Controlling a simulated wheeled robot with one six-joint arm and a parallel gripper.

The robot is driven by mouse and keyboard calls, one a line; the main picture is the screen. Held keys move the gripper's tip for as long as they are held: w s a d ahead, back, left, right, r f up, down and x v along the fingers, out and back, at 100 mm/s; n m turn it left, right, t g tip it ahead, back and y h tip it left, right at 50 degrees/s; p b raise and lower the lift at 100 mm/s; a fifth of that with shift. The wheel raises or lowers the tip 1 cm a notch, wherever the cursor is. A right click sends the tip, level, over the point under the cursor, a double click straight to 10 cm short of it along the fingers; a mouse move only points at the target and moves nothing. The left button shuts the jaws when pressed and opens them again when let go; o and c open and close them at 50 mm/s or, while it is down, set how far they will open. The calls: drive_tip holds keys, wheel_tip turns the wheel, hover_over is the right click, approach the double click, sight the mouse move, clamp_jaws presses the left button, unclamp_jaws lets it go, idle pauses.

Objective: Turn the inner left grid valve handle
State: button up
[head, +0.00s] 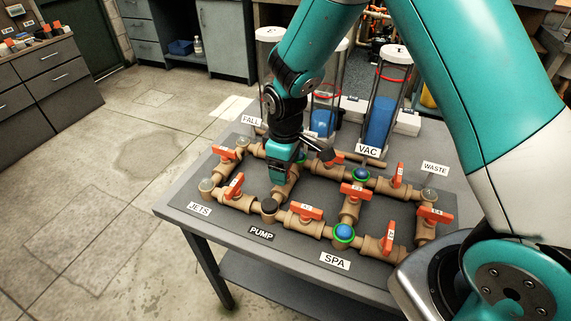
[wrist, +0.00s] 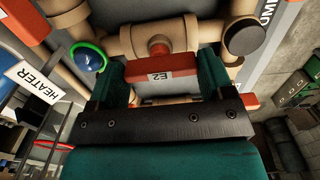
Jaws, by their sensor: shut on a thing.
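The inner left valve handle is an orange-red bar (wrist: 160,66) with a white tag that seems to read E2. In the wrist view it lies between the two teal fingers of my gripper (wrist: 160,76), which is shut on it. The tan valve body (wrist: 160,42) is just beyond the handle. In the head view my gripper (head: 279,178) reaches down onto the left inner pipe of the grid, and it hides the handle there.
Other orange handles stand close by, such as a left one (head: 234,186), a front one (head: 305,211) and the inner right one (head: 355,191). Clear canisters (head: 384,100) stand behind the grid. The pipes sit on a grey table (head: 178,208). Open floor (head: 110,190) lies left.

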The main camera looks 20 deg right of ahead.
drive_tip(key=shift+w+r, duration=0.1)
drive_tip(key=o, duration=0.9)
wheel_tip(320, 180, up, 17)
drive_tip(key=shift+r+b, duration=0.2)
drive_tip(key=shift+b, duration=0.6)
